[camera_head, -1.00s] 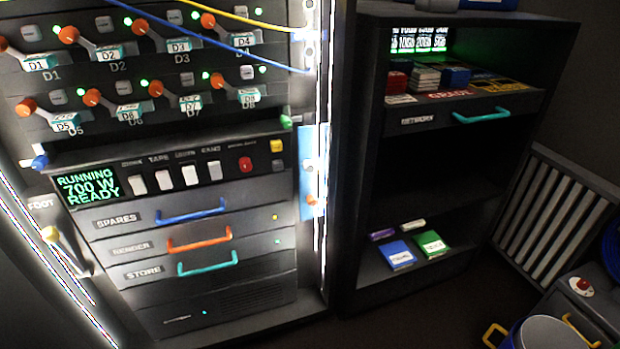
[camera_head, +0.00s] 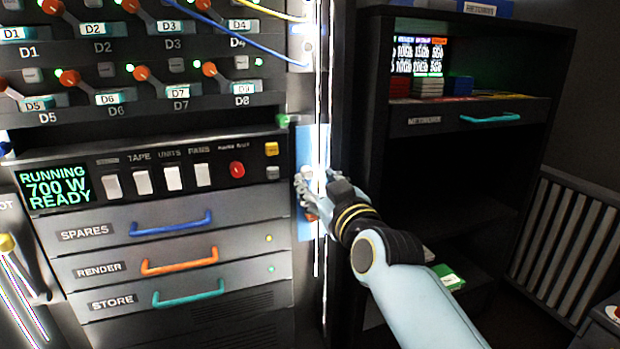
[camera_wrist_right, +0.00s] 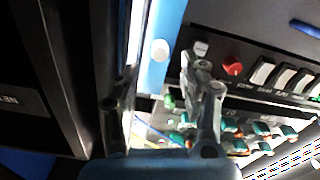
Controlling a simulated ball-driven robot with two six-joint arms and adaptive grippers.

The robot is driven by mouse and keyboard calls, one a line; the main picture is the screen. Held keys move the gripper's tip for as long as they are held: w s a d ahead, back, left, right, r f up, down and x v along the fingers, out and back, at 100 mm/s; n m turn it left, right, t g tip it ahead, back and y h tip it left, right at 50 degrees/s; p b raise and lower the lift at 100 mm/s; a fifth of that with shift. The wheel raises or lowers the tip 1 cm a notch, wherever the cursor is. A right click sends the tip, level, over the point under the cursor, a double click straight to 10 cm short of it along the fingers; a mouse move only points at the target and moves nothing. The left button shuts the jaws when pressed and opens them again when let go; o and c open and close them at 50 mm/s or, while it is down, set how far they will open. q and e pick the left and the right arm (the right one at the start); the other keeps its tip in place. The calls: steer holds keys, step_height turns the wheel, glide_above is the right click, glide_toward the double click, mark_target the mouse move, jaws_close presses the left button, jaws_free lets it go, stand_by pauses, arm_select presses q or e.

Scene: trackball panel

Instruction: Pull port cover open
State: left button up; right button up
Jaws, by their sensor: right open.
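A narrow blue plate (camera_head: 305,148), which I take for the port cover, stands upright on the right edge of the rack. It looks flat against the frame. My right gripper (camera_head: 308,186) is in front of its middle and hides part of it. In the right wrist view the blue plate (camera_wrist_right: 167,30) carries a round white knob (camera_wrist_right: 160,50). The open fingers of my right gripper (camera_wrist_right: 158,75) are on either side of the line to this knob. I cannot tell whether they touch it. My left gripper is not in view.
Left of the plate are a switch panel (camera_head: 140,160) and drawers with blue, orange (camera_head: 180,262) and teal handles. Cables (camera_head: 235,45) hang above. A dark open shelf (camera_head: 450,180) stands to the right, with an upright bright strip (camera_head: 322,90) beside the plate.

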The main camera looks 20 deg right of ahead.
mark_target(310, 174)
steer(key=w, duration=0.4)
steer(key=shift+f+b, duration=0.15)
steer(key=shift+b, duration=0.25)
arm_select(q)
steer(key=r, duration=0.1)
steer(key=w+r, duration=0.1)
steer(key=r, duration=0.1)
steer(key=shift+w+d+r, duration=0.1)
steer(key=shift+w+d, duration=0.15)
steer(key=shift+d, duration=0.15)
arm_select(e)
steer(key=shift+w+a, duration=0.1)
steer(key=shift+w, duration=0.3)
steer(key=shift+c, duration=0.3)
jaws_close()
